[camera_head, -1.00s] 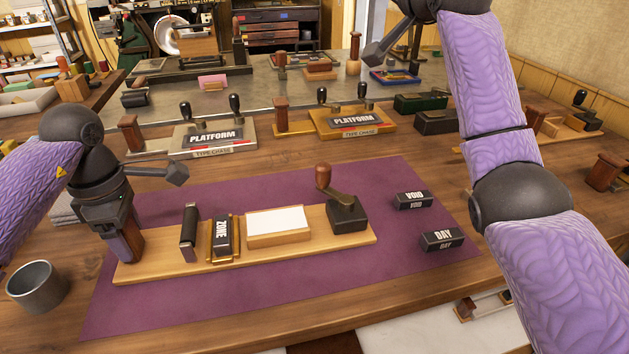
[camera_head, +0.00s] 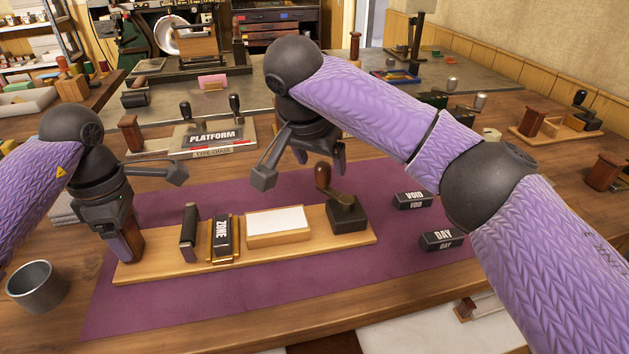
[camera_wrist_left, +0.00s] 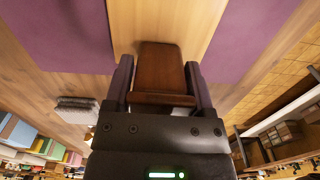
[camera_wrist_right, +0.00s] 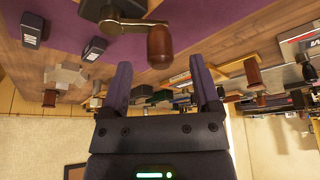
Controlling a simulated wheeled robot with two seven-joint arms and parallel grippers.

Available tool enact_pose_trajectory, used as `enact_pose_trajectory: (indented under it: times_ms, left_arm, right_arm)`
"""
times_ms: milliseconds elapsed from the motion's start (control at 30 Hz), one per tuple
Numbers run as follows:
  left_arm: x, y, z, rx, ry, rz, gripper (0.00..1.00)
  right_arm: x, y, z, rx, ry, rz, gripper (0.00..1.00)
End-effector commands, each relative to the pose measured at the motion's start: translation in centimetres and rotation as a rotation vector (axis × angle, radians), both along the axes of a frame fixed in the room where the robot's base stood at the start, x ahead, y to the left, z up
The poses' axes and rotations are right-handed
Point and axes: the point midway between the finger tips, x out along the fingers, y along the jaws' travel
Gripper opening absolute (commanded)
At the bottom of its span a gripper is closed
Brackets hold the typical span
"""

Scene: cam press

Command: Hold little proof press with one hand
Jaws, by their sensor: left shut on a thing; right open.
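The little proof press (camera_head: 330,249) is a long light-wood base on a purple mat. It carries an upright dark plate (camera_head: 189,232), a black lettered block (camera_head: 223,236) in a brass holder, a white paper pad (camera_head: 276,220) and a dark block with a crank and brown knob (camera_head: 322,176). My left gripper (camera_head: 124,240) is shut on the brown wooden grip at the base's left end; the left wrist view shows the grip (camera_wrist_left: 158,70) between both fingers. My right gripper (camera_head: 322,160) is open and empty, close to the knob. In the right wrist view the knob (camera_wrist_right: 160,46) lies beyond the fingertips.
Two lettered blocks, VOID (camera_head: 412,200) and DAY (camera_head: 441,239), lie on the mat (camera_head: 190,308) right of the press. A metal cup (camera_head: 37,286) stands at the left. A PLATFORM type chase (camera_head: 215,138) stands behind the mat. The mat's front is clear.

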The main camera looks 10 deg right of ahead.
Motion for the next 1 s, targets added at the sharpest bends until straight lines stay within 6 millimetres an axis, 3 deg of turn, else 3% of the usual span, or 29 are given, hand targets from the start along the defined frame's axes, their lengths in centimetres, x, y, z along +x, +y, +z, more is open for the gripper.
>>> enact_pose_trajectory:
  times_ms: [100, 300, 633, 1000]
  left_arm:
    - [0.0, 0.0, -0.1, 0.000, 0.002, -0.001, 0.00]
    - [0.0, 0.0, -0.1, 0.001, 0.002, 0.000, 0.00]
    - [0.0, 0.0, -0.1, 0.001, 0.002, 0.000, 0.00]
    - [0.0, 0.0, -0.1, 0.001, 0.002, 0.000, 0.00]
  right_arm:
    - [0.6, -0.6, -2.0, 0.000, 0.002, -0.002, 0.79]
    - [1.3, -1.1, -4.0, 0.000, 0.001, -0.001, 0.79]
    - [1.4, -1.2, -4.4, 0.001, -0.001, -0.001, 0.77]
    - [1.4, -1.2, -4.4, 0.002, 0.000, 0.001, 0.00]
